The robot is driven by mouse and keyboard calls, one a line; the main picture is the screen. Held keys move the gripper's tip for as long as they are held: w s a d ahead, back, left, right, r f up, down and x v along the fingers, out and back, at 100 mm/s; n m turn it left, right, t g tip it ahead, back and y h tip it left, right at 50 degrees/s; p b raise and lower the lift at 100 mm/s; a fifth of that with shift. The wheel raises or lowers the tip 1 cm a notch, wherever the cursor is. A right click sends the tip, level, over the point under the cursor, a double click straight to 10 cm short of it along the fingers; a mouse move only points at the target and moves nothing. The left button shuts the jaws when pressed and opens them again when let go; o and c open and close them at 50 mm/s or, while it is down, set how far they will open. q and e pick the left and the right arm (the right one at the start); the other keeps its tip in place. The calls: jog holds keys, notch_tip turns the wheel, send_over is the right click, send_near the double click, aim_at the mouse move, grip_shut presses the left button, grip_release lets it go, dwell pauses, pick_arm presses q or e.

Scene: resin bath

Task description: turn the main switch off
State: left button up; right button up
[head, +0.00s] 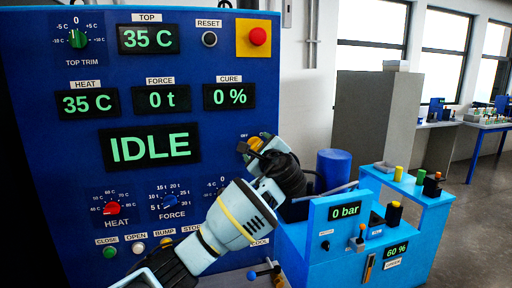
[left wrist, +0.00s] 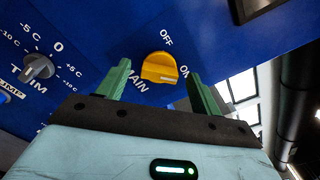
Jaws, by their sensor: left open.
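The main switch is a yellow rotary knob (left wrist: 160,67) on the blue panel, with OFF above it and ON to its right in the left wrist view. A marked line on the knob seems to lean toward ON. My left gripper (left wrist: 157,74) is open, with one green finger on each side of the knob in the picture. I cannot tell whether the fingers touch it. In the head view the left gripper (head: 260,150) is at the panel's right edge and covers most of the switch. My right gripper is out of view.
A grey trim knob (left wrist: 37,67) sits left of the switch. The panel (head: 60,145) also carries a red button (head: 258,36), a heat knob (head: 112,208) and a display reading IDLE (head: 150,146). A blue pump unit (head: 340,250) reading 0 bar stands right of my arm.

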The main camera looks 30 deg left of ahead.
pick_arm(q)
jog(key=shift+x, duration=1.1)
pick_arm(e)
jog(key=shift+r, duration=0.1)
pick_arm(q)
jog(key=c, duration=1)
